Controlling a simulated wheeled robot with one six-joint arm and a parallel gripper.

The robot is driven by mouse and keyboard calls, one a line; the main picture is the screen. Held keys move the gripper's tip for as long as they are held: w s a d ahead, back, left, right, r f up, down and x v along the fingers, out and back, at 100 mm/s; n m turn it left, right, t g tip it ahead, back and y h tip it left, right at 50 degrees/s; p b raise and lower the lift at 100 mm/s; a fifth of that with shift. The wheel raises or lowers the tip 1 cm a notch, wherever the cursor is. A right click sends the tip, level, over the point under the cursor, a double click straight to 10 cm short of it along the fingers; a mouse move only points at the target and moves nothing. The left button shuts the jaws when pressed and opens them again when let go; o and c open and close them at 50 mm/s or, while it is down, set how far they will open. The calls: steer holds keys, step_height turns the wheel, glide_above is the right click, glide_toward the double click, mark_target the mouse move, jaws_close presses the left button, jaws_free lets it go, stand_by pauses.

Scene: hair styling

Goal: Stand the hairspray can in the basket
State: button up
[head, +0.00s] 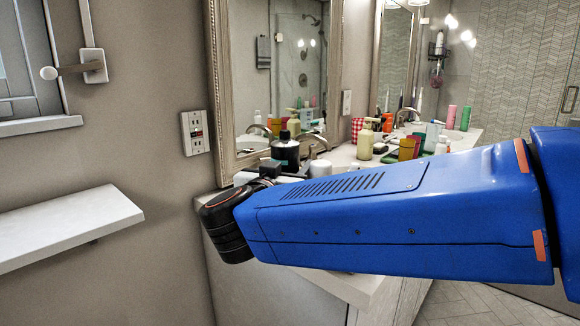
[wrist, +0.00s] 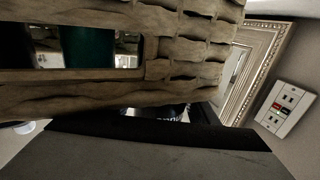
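A brown woven basket (wrist: 190,72) fills the top of the wrist view, very close, at a slant. Through the slot in its wall I see something dark green (wrist: 88,45); I cannot tell what it is. My gripper (wrist: 160,140) appears as a dark grey and black shape across the bottom of the wrist view, just under the basket. Its fingertips are not clear, and I cannot see whether it holds anything. A dark round thing with pale lettering (wrist: 165,114) shows in the gap between. I cannot pick out the hairspray can.
A black pump bottle (head: 286,154) and a white jar (head: 320,168) stand on the counter (head: 345,288) behind my arm. Several bottles and cups stand farther right. A framed mirror (head: 285,65) and a wall outlet (head: 195,132) are behind. A white shelf (head: 70,228) juts out at left.

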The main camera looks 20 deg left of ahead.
steer(key=shift+f, duration=0.5)
steer(key=shift+s+r, duration=0.3)
steer(key=shift+r, duration=0.15)
steer(key=s, duration=1.1)
steer(key=shift+s+r, duration=0.15)
steer(key=shift+r, duration=0.2)
steer(key=shift+d, duration=0.1)
